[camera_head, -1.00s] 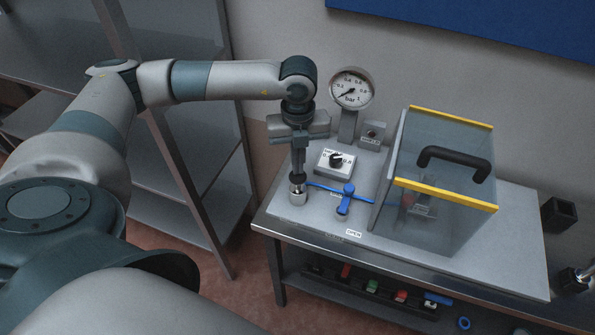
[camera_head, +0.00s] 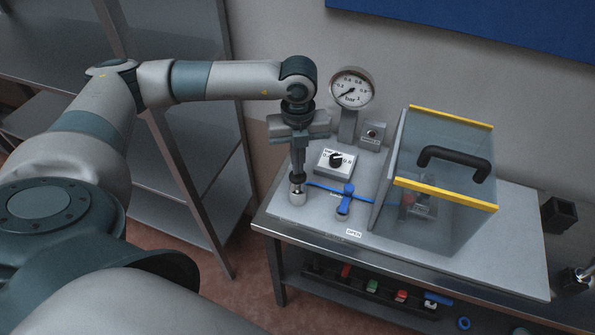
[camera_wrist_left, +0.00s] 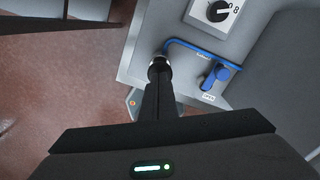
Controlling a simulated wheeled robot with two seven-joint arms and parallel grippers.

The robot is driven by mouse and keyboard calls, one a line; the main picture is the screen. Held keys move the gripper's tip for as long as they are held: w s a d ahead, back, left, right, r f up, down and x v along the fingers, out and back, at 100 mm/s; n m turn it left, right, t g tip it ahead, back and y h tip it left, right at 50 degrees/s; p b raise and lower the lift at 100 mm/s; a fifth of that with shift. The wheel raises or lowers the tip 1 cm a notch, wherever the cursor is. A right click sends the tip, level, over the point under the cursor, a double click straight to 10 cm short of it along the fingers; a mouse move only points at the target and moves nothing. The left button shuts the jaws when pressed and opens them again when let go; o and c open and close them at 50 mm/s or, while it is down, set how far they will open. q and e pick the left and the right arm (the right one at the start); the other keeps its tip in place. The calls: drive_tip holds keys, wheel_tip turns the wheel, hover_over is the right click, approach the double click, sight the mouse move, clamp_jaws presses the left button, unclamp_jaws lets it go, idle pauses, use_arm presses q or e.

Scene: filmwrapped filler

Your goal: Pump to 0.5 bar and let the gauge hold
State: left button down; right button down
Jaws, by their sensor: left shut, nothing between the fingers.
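The pump (camera_head: 298,196), a short metal cylinder with a black knob on top, stands at the bench's left front. My left gripper (camera_head: 297,174) points straight down with its fingers shut and empty, right at the knob. In the left wrist view the fingers (camera_wrist_left: 158,75) cover most of the pump, so I cannot tell whether they touch. The round gauge (camera_head: 351,88), marked in bar, stands behind; its needle points to the lower left, near the low end. My right gripper is not in view.
A white dial box (camera_head: 335,162) sits behind the pump, and a small grey box (camera_head: 372,134) beside the gauge post. A clear guard (camera_head: 440,222) with yellow edges and a black handle (camera_head: 455,160) covers the bench's right part. A metal shelf rack (camera_head: 200,160) stands left.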

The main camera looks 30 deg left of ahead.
use_arm(q)
drive_tip(key=shift+f+b, duration=1.85)
drive_tip(key=shift+f, duration=0.15)
wheel_tip(320, 180, up, 4)
drive_tip(key=p, duration=0.4)
drive_tip(key=shift+r, duration=0.1)
idle(0.8)
idle(0.5)
idle(1.3)
idle(0.5)
